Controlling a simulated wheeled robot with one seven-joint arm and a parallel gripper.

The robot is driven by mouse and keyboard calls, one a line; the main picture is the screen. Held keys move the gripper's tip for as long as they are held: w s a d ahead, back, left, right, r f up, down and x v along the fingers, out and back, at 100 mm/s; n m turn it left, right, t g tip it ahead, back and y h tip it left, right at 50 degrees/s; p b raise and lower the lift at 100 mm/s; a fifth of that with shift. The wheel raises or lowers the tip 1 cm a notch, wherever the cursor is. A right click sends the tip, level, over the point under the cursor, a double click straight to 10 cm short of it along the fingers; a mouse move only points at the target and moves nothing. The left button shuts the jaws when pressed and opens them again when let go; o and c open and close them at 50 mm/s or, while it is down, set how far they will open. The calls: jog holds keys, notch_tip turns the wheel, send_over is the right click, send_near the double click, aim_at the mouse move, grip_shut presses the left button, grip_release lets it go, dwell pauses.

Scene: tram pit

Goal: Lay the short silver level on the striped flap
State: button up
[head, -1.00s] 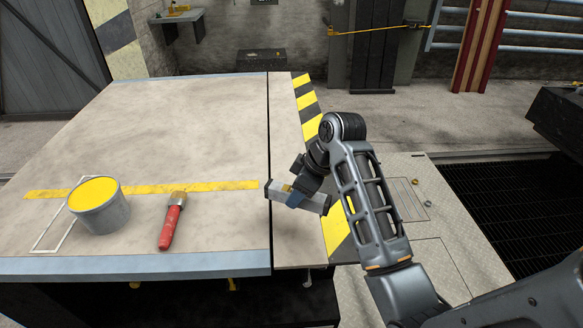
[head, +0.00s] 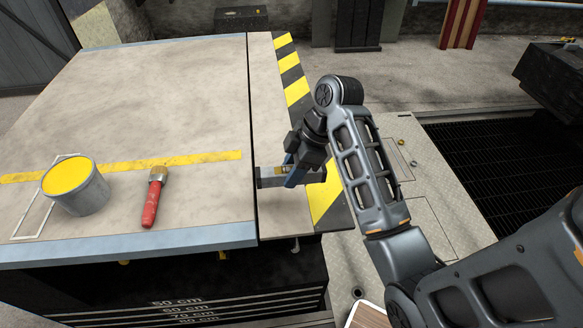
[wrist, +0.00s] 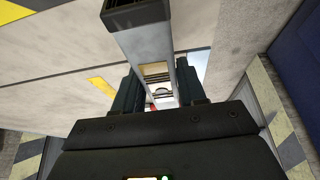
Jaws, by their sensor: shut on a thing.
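The short silver level (head: 267,179) is a grey box-section bar with dark ends, held between the fingers of my gripper (head: 294,174). The striped flap (head: 268,110) is the narrow board on the table's right side, with yellow and black stripes along its outer edge. My gripper and the level are over the flap's near part, with the level lying crosswise and its left end near the seam. I cannot tell whether the level touches the flap. In the wrist view the level (wrist: 152,50) runs away between both dark fingers (wrist: 160,92).
A bucket of yellow paint (head: 77,187) and a red-handled brush (head: 154,197) stand and lie on the main tabletop (head: 160,80), left of the flap. A yellow painted line crosses the top. A dark grated pit (head: 500,160) lies to the right. The flap's far part is clear.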

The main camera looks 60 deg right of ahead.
jog(key=b, duration=0.3)
send_over(285, 200)
jog(key=s+d, duration=0.1)
jog(key=shift+s+f, duration=0.2)
jog(key=shift+f, duration=3.2)
jog(key=shift+f, duration=0.65)
jog(key=o, duration=1.2)
jog(key=p+v, duration=0.1)
jog(key=v, duration=0.7)
jog(key=shift+a, duration=0.1)
